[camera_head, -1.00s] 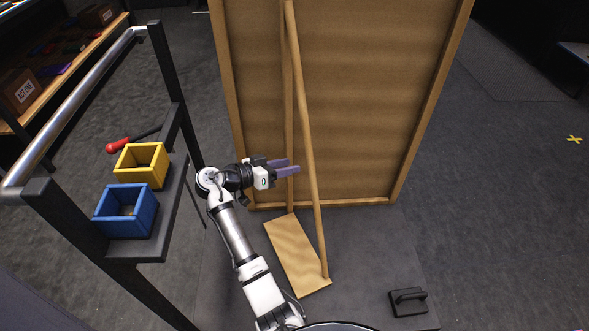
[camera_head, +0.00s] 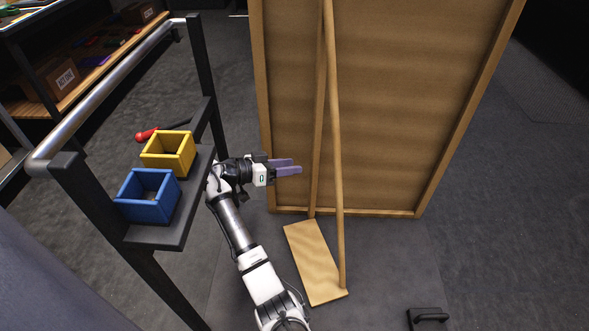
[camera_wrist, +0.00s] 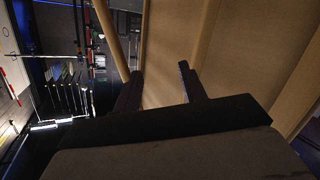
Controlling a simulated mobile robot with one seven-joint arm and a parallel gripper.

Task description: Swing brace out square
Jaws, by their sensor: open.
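The brace is a long wooden pole (camera_head: 337,180) that slants down from the top of a wooden framed panel (camera_head: 385,110). Its foot rests at the right end of a small wooden board (camera_head: 313,262) on the floor. A second wooden strip (camera_head: 317,140) runs upright on the panel behind it. My gripper (camera_head: 300,167) is open and empty, pointing right, with its fingertips left of the pole and apart from it in the head view. In the wrist view my fingers (camera_wrist: 160,80) are spread, with the pole (camera_wrist: 111,38) beyond the left finger.
A dark cart frame (camera_head: 75,195) with a shelf stands at the left, holding a blue box (camera_head: 147,196), a yellow box (camera_head: 168,151) and a red-handled tool (camera_head: 147,134). A black handled block (camera_head: 428,316) lies on the floor at lower right. Floor right of the panel is clear.

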